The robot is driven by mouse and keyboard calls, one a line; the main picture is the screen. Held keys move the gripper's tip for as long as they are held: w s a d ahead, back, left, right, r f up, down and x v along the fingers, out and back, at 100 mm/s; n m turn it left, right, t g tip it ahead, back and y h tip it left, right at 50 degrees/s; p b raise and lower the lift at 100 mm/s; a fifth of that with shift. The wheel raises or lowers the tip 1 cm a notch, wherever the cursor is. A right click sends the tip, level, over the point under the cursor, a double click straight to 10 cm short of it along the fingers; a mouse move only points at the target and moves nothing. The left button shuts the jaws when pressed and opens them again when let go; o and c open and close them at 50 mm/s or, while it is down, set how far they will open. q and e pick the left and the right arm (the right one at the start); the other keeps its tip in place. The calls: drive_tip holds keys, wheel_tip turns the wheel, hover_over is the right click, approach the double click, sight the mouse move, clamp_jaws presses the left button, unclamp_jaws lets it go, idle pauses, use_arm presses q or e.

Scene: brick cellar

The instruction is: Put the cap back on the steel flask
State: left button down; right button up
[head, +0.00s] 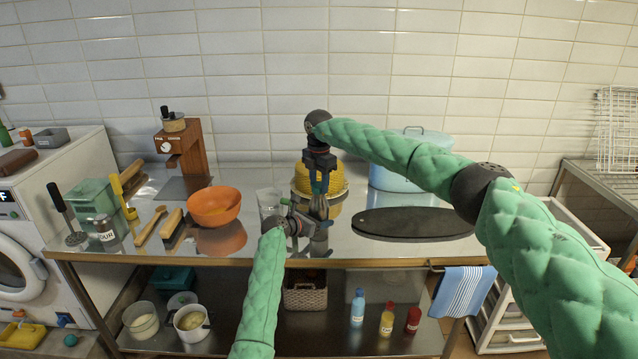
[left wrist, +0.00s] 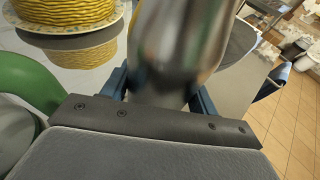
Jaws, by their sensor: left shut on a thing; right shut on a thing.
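The steel flask (head: 319,207) stands upright in the middle of the metal table. My left gripper (head: 308,226) is shut on its lower body. In the left wrist view the shiny flask (left wrist: 180,45) sits between the blue fingers of the left gripper (left wrist: 160,92), and its top is out of the frame. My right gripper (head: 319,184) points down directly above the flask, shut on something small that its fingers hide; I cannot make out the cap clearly. I cannot tell whether what it holds touches the flask's neck.
A yellow ribbed cake-like thing (head: 335,181) stands close behind the grippers. A clear glass (head: 268,203) is just left of the flask. An orange bowl (head: 214,204) is further left, a dark oval board (head: 413,223) to the right, and a pale blue pot (head: 390,178) behind the right arm.

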use_arm(q)
drive_tip(key=shift+s+d, duration=0.1)
use_arm(e)
drive_tip(key=m, duration=0.6)
drive_tip(key=shift+w, duration=0.1)
drive_tip(key=m, duration=0.6)
drive_tip(key=shift+m, duration=0.4)
drive_tip(key=o, duration=1)
wheel_tip(320, 180, up, 12)
drive_tip(key=shift+d, duration=0.1)
use_arm(q)
drive_tip(key=shift+c, duration=1.6)
unclamp_jaws()
